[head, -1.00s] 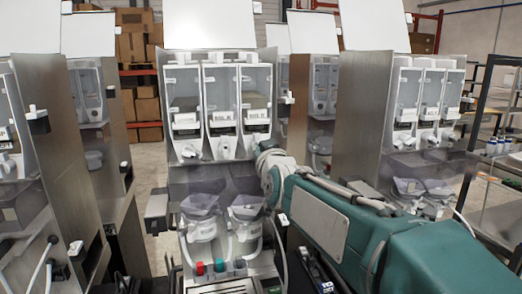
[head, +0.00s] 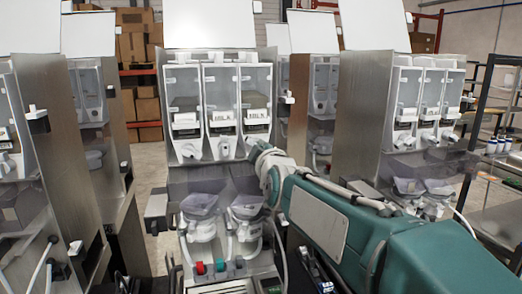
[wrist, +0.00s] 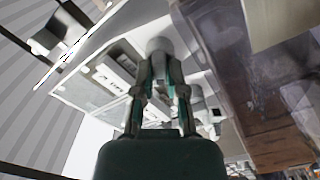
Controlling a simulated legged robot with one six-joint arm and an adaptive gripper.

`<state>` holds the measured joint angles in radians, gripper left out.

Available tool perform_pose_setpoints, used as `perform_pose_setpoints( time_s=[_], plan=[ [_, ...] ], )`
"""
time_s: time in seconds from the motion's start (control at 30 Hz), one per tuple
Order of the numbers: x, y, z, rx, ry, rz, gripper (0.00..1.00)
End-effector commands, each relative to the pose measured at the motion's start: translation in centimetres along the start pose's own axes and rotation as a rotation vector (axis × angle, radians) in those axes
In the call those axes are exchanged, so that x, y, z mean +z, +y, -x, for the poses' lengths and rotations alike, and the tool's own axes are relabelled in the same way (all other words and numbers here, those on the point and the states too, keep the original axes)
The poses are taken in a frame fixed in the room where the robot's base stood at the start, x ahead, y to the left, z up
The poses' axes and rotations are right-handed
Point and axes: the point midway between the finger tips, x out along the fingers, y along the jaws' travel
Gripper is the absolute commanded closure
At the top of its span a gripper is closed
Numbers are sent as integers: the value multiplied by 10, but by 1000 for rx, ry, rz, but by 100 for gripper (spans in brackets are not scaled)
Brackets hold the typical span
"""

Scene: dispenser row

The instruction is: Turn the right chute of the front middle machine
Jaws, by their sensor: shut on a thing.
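The front middle machine (head: 216,178) stands upright with three clear canisters side by side. Its left chute (head: 190,150) and middle chute (head: 226,149) show as white spouts below the canisters. The right chute is mostly hidden behind my gripper (head: 256,153) in the head view. In the wrist view, my gripper (wrist: 159,68) has its two fingers closed around a rounded grey-white piece, the right chute (wrist: 158,46), at the fingertips. How far the chute is turned cannot be told.
Two clear funnels (head: 199,205) sit below the chutes, close under my gripper. A second machine (head: 428,108) stands to the right, and another (head: 40,170) to the left. A metal rack (head: 492,130) is at the far right.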

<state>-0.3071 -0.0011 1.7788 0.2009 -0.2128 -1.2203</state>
Motion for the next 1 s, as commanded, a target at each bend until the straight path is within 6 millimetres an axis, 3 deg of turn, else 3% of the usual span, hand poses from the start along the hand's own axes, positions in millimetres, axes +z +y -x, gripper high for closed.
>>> perform_pose_setpoints(
  time_s=[1.0],
  plan=[
    [2, -8, 0, -12, 3, 910, 100]
  ],
)
